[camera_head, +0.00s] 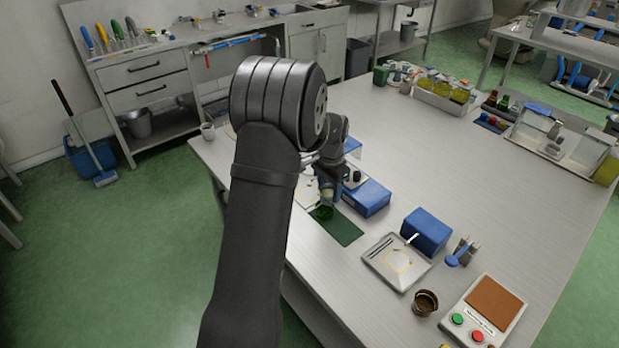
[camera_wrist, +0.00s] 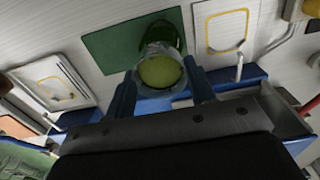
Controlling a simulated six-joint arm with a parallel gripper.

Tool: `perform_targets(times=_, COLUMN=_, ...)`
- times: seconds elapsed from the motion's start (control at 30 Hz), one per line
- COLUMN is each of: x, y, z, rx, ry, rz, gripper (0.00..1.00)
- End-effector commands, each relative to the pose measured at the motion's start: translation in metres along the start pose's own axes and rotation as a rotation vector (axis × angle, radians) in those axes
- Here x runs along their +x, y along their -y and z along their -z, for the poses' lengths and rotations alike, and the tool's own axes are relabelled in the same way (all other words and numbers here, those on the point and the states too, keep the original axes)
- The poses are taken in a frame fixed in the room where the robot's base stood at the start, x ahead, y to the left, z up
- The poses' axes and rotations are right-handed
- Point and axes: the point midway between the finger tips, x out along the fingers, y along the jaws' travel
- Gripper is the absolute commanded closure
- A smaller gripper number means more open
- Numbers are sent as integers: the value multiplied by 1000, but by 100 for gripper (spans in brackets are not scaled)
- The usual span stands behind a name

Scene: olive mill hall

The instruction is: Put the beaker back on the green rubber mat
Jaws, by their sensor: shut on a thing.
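The beaker (camera_head: 323,212) is clear with green-yellow liquid in it. My gripper (camera_wrist: 162,82) is shut on it, with one blue finger on each side; the beaker also shows in the wrist view (camera_wrist: 160,68). The green rubber mat (camera_head: 342,229) lies flat on the table, and the beaker appears over its far left end in the head view. In the wrist view the mat (camera_wrist: 106,46) extends behind and left of the beaker, with a dark shadow on it. I cannot tell whether the beaker's base touches the mat. My arm hides part of the gripper in the head view.
A blue box (camera_head: 367,198) stands close beside the mat. A white tray (camera_head: 380,264), another blue box (camera_head: 428,231), a brown cup (camera_head: 425,302) and a button panel (camera_head: 460,313) are to the right. The mat's near part is bare. The table's front edge is close.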

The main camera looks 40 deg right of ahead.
Motion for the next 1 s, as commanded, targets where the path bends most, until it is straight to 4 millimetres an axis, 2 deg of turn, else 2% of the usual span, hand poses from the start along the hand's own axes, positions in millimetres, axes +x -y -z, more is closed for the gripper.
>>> perform_targets(times=0.03, x=0, y=-21, z=2, rx=7, ry=1, rz=-1, gripper=67)
perform_targets(times=0.1, x=1, y=-42, z=2, rx=6, ry=0, rz=0, gripper=67)
perform_targets(times=0.2, x=2, y=-66, z=1, rx=4, ry=0, rz=0, gripper=67)
perform_targets(times=0.3, x=3, y=-81, z=0, rx=2, ry=0, rz=0, gripper=67)
perform_targets(times=0.47, x=10, y=-88, z=-1, rx=-1, ry=1, rz=-1, gripper=67)
perform_targets(times=0.8, x=42, y=-87, z=-1, rx=-1, ry=1, rz=-1, gripper=67)
perform_targets(times=1.0, x=53, y=-87, z=-1, rx=-1, ry=0, rz=0, gripper=67)
